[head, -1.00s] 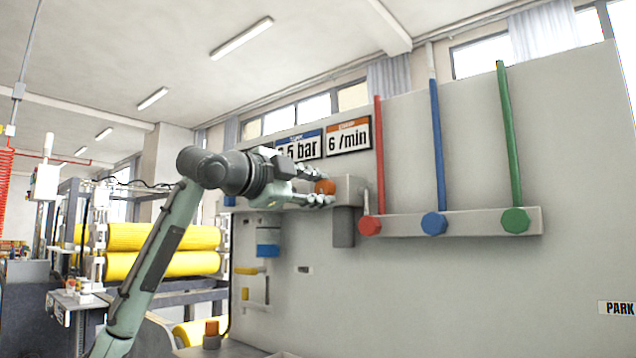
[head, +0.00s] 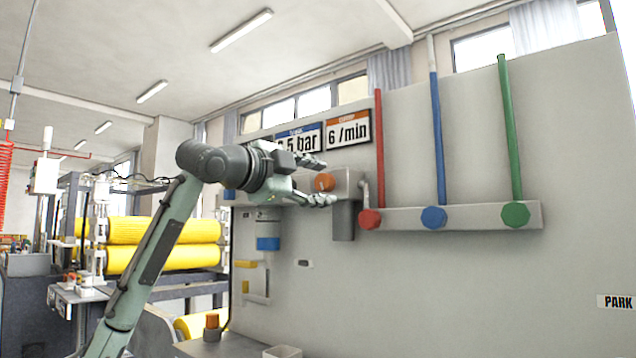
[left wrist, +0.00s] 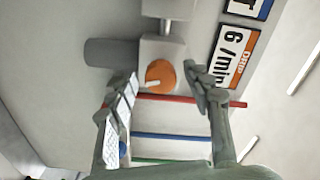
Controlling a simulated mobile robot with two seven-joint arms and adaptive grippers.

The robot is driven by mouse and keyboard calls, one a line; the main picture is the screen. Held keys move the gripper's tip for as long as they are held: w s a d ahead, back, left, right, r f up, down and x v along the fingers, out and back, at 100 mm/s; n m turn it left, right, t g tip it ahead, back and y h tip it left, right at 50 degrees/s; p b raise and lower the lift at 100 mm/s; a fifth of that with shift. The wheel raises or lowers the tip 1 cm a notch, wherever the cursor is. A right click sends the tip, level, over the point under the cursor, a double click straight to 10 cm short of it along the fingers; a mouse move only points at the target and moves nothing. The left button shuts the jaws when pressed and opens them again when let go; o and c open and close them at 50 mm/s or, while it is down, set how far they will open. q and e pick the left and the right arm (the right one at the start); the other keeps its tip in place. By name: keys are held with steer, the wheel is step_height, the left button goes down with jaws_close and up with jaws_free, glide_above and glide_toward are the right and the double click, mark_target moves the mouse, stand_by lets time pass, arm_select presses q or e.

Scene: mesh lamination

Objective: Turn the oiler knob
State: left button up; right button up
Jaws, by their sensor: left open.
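The oiler knob (head: 325,182) is a round orange knob on the front of a grey block (head: 348,184) on the wall panel. My left gripper (head: 328,180) is open in front of it, with one finger above and one below the knob in the head view. In the left wrist view the knob (left wrist: 160,73) shows a pale pointer mark and lies just beyond the two spread fingertips (left wrist: 165,82). No finger appears to touch it. My right gripper is not in view.
Signs reading "6 /min" (head: 348,130) and "5 bar" (head: 299,140) hang above the block. To its right are red (head: 369,219), blue (head: 433,218) and green (head: 515,214) knobs below coloured pipes. A blue-banded cylinder (head: 268,243) hangs below left.

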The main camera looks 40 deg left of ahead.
arm_select(q)
steer(key=shift+s, duration=0.1)
steer(key=s+a, duration=0.1)
steer(key=s, duration=1)
steer(key=shift+s, duration=0.4)
